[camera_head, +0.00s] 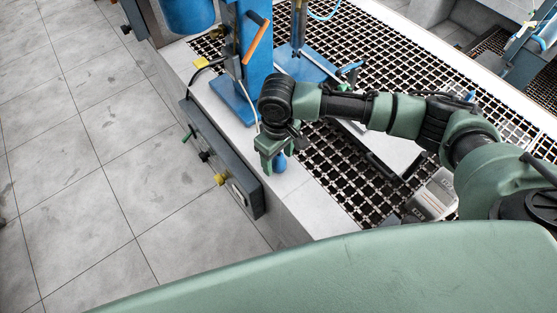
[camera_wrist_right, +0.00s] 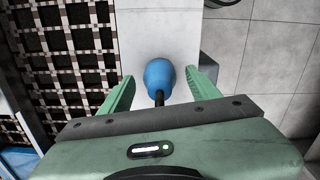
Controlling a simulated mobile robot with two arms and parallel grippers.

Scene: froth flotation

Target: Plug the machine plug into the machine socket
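A blue plug-like piece (camera_wrist_right: 159,76) with a short black stem is on the pale grey ledge (camera_head: 300,195); I take it to be the machine plug. In the wrist view it lies between the two green fingers of my right gripper (camera_wrist_right: 160,74), with a gap on each side. In the head view my right gripper (camera_head: 270,163) points down over the ledge, and part of the blue piece (camera_head: 280,162) shows beside it. I cannot pick out the machine socket for sure. My left gripper is not in view.
A blue machine stand (camera_head: 235,95) with an orange-handled lever (camera_head: 257,40) rises behind the gripper. A dark control box (camera_head: 225,165) with a yellow knob (camera_head: 220,179) runs along the ledge's front. A metal grating (camera_head: 390,50) lies behind. Tiled floor is clear at left.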

